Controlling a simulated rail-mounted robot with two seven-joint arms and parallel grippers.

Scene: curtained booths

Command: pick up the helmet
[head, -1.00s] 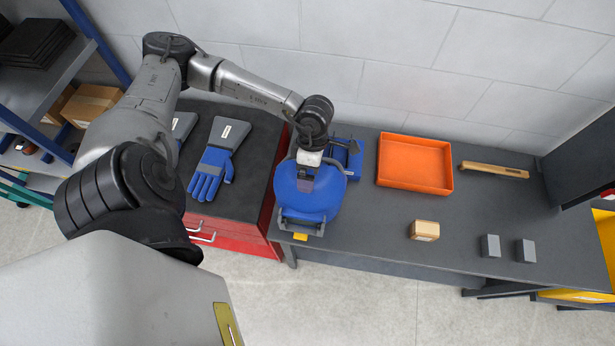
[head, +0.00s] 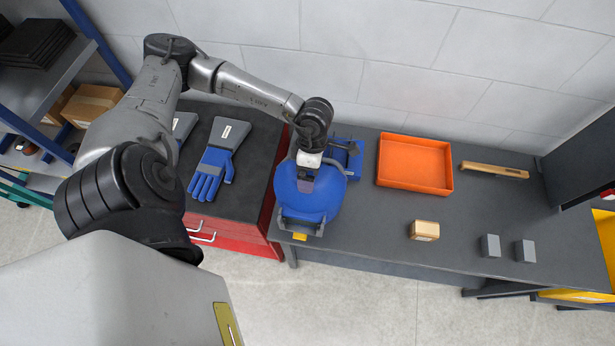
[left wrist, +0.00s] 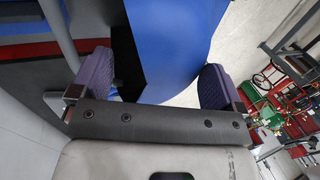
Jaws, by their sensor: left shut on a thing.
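The blue helmet (head: 308,198) is at the left end of the dark grey table, near the red cabinet. My left gripper (head: 307,175) is over the helmet and shut on it. In the left wrist view the helmet's blue shell (left wrist: 170,45) lies between the two purple-padded fingers of my left gripper (left wrist: 160,88). I cannot tell whether the helmet touches the table. The right gripper is not in view.
Blue gloves (head: 212,165) lie on the red cabinet's dark top at left. A blue object (head: 347,158) sits behind the helmet. An orange tray (head: 415,164), wooden-handled tool (head: 494,169), tan box (head: 424,231) and two grey blocks (head: 491,246) are to the right.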

